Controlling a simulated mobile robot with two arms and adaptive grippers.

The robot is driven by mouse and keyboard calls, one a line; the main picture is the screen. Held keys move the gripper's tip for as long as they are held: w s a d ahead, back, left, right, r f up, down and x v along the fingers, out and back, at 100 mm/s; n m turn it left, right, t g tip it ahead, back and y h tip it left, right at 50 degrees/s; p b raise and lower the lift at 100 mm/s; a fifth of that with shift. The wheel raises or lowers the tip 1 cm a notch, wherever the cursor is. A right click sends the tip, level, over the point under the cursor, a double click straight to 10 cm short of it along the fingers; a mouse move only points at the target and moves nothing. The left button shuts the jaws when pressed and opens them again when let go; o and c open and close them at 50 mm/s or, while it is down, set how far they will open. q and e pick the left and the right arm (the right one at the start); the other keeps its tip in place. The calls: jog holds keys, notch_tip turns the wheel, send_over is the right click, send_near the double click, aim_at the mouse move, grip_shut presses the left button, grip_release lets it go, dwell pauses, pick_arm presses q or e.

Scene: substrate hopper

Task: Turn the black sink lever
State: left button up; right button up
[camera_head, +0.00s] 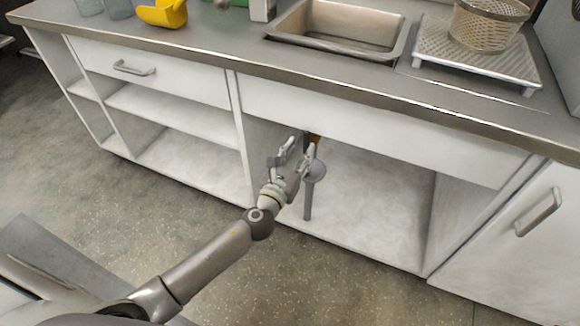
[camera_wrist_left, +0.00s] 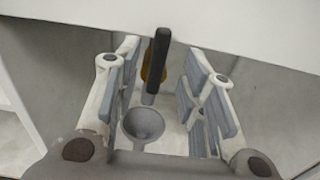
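The black sink lever (camera_wrist_left: 161,48) stands upright with a brass-coloured part (camera_wrist_left: 147,74) behind it in the left wrist view. It is seen between the two fingers of my left gripper (camera_wrist_left: 162,62), at their far end. The fingers are spread, and I see gaps on both sides of the lever. In the head view my left gripper (camera_head: 299,150) reaches into the open space under the sink. The lever is mostly hidden there, with a bit of the brass part (camera_head: 317,138) showing. My right gripper is not in view.
A grey funnel-shaped drain piece (camera_wrist_left: 143,122) is below the lever. The white front panel (camera_head: 380,120) and countertop edge (camera_head: 330,83) lie just above my left gripper. A divider wall (camera_head: 240,130) stands to its left. The cabinet floor (camera_head: 370,232) is mostly clear.

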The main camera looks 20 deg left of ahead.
pick_arm(q)
jog(key=s, duration=0.6)
jog(key=shift+s+a, duration=0.2)
jog(key=shift+a, duration=0.1)
